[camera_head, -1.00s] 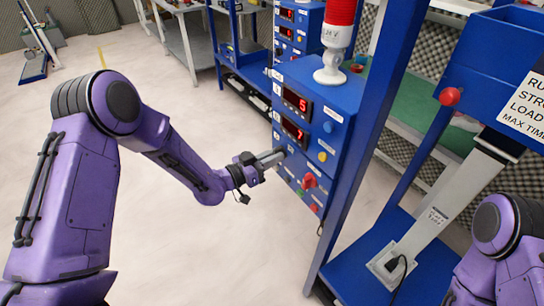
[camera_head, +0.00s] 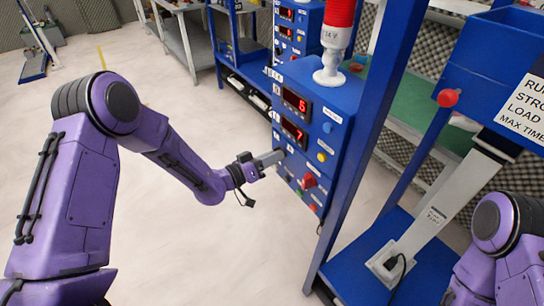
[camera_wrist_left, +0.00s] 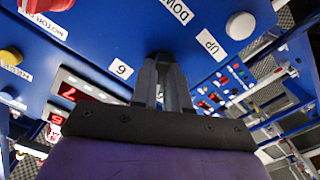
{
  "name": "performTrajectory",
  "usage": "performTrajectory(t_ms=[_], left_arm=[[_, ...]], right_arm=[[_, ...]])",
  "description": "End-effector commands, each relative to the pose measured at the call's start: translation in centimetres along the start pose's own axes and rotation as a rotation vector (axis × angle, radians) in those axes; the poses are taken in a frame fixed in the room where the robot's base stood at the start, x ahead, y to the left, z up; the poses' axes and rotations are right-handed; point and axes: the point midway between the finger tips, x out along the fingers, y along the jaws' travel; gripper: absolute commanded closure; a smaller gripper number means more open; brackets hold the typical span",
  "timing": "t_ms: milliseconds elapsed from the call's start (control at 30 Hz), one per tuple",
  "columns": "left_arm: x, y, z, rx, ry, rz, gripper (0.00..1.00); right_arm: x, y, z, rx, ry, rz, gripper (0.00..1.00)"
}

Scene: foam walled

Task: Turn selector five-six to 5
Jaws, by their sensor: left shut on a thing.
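The blue control panel (camera_head: 318,160) stands in the middle of the head view. My left gripper (camera_head: 279,154) reaches its left side, below the two red displays, with its fingers pointing into the panel. In the left wrist view my left gripper (camera_wrist_left: 165,72) is shut, its fingertips against the panel face. The label 5 is not visible. My right gripper is out of view.
The lower display (camera_head: 294,132) reads 7; the upper display (camera_head: 296,102) looks like 6. A red knob (camera_head: 308,181) and a yellow button (camera_head: 321,157) sit nearby on the panel. A red beacon (camera_head: 338,30) stands on top. A blue post (camera_head: 365,130) rises right of the panel.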

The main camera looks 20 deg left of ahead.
Motion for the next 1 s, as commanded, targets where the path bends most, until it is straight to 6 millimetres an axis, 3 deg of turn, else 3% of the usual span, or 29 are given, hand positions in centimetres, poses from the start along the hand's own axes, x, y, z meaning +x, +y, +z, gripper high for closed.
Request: performTrajectory(t_ms=[200, 233, 300, 667, 1000], left_arm=[[0.0, 0.0, -0.1, -0.002, 0.003, -0.001, 1.0], [0.0, 0.0, -0.1, -0.002, 0.004, -0.001, 0.82], [0.0, 0.0, -0.1, -0.002, 0.003, -0.001, 0.6], [-0.6, -0.1, 0.0, -0.001, 0.002, -0.001, 0.6], [-8.1, -0.1, 0.0, -0.004, 0.005, -0.002, 0.6]], right_arm=[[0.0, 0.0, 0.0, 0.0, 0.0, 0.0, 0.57], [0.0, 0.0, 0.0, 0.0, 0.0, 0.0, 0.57], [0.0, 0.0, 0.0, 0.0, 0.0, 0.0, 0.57], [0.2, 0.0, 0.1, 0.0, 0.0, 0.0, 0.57], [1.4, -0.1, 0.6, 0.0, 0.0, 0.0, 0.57]])
